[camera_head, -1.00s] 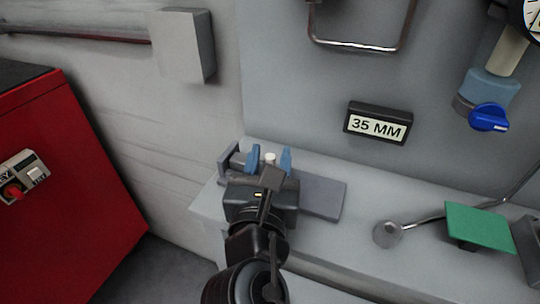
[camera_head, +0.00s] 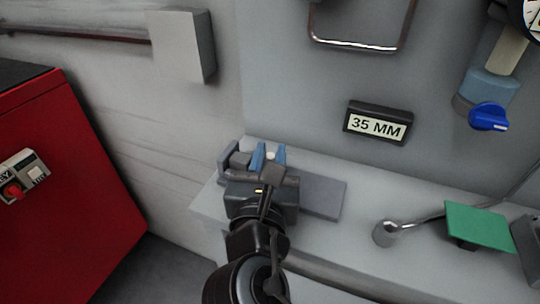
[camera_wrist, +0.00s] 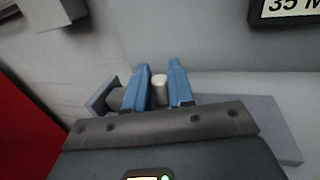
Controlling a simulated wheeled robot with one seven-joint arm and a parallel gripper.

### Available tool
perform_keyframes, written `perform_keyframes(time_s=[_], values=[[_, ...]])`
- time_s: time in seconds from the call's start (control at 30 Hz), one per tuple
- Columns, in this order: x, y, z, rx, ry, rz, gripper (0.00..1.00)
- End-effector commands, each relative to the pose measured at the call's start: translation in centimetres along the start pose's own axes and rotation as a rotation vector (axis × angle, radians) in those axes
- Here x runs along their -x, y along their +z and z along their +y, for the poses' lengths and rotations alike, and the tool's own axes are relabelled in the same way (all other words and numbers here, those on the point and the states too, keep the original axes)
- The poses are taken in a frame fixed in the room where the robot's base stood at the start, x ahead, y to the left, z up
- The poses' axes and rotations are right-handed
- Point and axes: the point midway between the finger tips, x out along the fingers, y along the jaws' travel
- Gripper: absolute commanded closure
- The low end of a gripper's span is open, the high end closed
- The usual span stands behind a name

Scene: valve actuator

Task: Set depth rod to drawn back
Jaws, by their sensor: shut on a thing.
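A pale, short round post (camera_wrist: 159,90) stands on a grey fixture, between the blue fingers of my gripper (camera_wrist: 158,86) in the wrist view. The fingers are shut on it from left and right. In the head view my gripper (camera_head: 269,156) hides most of the post and the middle of the fixture. The fixture shows a grey upright end plate (camera_head: 226,160) at left, with a grey block beside it, and a flat base plate (camera_head: 322,196) at right. The rod's body and its set position cannot be told apart from the fixture here.
A "35 MM" sign (camera_head: 378,123) is on the wall above the bench. A blue knob (camera_head: 488,117) is at upper right. A red cabinet (camera_head: 65,180) stands at left.

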Motion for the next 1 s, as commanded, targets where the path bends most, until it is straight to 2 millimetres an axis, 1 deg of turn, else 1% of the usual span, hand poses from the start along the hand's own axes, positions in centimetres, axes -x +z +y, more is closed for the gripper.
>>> perform_keyframes(time_s=[0.17, 0.23, 0.4, 0.53, 0.63, 0.9, 0.93, 1.0], values=[[0.1, 0.0, -0.1, 0.001, 0.000, 0.000, 1.00], [0.1, 0.1, -0.6, 0.002, 0.000, 0.001, 1.00], [0.7, 0.3, -3.0, 0.004, -0.002, 0.002, 1.00], [1.1, 0.2, -4.3, 0.002, -0.002, 0.002, 1.00], [1.3, 0.0, -4.7, 0.001, -0.001, 0.002, 1.00], [1.3, -0.1, -4.9, 0.003, -0.005, 0.003, 1.00], [1.3, -0.1, -4.9, 0.003, -0.005, 0.003, 0.75], [1.3, -0.1, -4.9, 0.003, -0.006, 0.003, 0.69]])
